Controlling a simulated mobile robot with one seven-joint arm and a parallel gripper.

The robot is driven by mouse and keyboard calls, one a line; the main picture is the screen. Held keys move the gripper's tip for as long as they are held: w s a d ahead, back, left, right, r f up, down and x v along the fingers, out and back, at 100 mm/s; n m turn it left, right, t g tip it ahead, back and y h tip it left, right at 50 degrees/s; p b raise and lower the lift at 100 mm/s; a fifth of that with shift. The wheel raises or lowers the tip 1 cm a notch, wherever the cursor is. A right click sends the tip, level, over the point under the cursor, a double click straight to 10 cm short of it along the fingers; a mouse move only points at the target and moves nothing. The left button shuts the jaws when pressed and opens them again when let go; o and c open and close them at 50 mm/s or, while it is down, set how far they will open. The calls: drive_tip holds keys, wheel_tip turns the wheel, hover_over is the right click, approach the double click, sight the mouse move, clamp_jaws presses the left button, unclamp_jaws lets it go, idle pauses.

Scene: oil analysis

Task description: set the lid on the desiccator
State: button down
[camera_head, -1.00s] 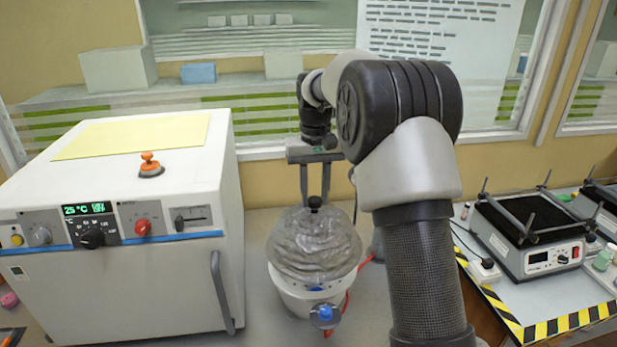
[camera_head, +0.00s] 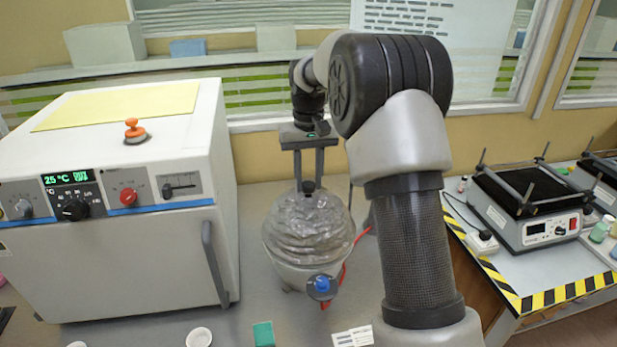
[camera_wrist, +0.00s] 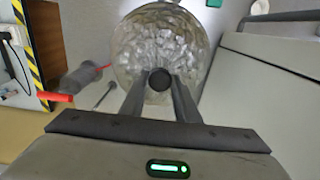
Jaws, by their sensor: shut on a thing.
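The desiccator lid (camera_head: 305,232) is a grey, see-through dome with a dark knob on top. My gripper (camera_head: 308,186) is above it with both fingers pointing down, shut on the knob. The wrist view also shows the gripper (camera_wrist: 160,82) with its fingertips on either side of the round dark knob, and the lid (camera_wrist: 165,40) below it. The lid covers the bowl's top in the head view. Whether their rims touch all round cannot be told.
A white oven (camera_head: 120,250) stands close at the left. A red hose (camera_head: 350,258) runs beside the desiccator. A shaker (camera_head: 530,215) stands on the right bench within striped tape. Small white dishes (camera_head: 199,337) and a green block (camera_head: 263,334) lie in front.

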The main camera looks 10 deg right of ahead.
drive_tip(key=shift+f, duration=0.3)
drive_tip(key=shift+f+b, duration=0.4)
drive_tip(key=shift+f, duration=0.15)
idle(0.3)
drive_tip(key=c, duration=1.3)
unclamp_jaws()
